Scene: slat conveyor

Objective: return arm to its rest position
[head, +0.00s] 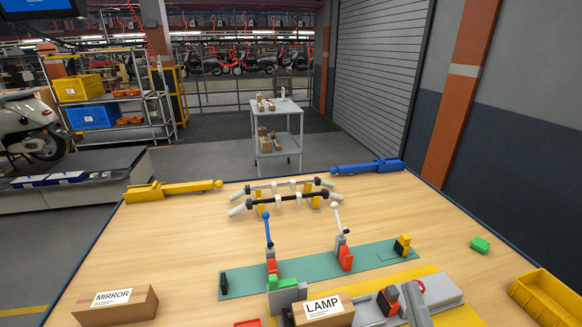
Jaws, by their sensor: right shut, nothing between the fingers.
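My right gripper (413,294) shows as a grey shape at the bottom edge, right of the box labelled LAMP (323,310). It is shut and empty, low over the near side of the wooden table (190,250), and its fingers are hard to make out. My left gripper is not in view.
Near my right gripper is a green fixture strip (310,273) with upright levers. Handlebars (285,198) lie behind it. A box labelled MIRROR (117,304) is at lower left. The table's left middle is clear.

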